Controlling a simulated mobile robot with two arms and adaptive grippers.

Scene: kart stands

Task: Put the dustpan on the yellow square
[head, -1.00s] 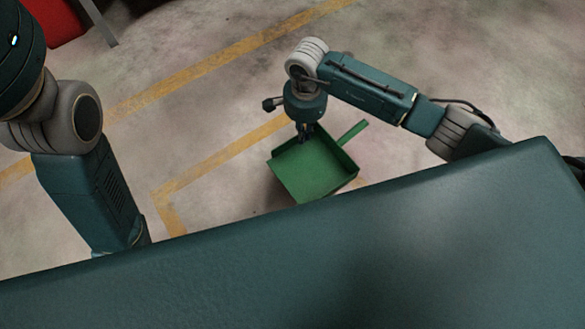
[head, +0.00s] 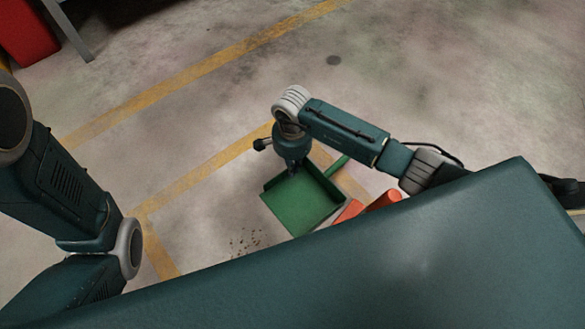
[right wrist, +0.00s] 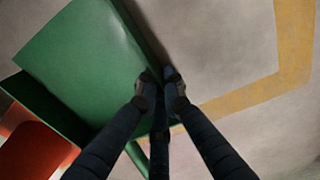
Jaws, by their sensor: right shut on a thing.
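The green dustpan (head: 302,207) hangs from my right gripper (head: 294,170), which is shut on its edge; the handle points up and to the right. In the right wrist view the dustpan (right wrist: 85,55) fills the upper left, and the fingertips of the gripper (right wrist: 160,88) meet at its edge. A yellow floor line (head: 200,175) with a corner at the left runs behind the dustpan; the yellow line also bends at the right of the right wrist view (right wrist: 240,102). Whether it closes into a square is hidden. My left arm shows at the left, but its gripper is out of view.
Orange-red objects (head: 384,199) lie right beside and below the dustpan in the picture. Dark specks of debris (head: 243,241) lie on the floor to its left. A red object (head: 27,35) stands at the top left. The concrete floor beyond is mostly clear.

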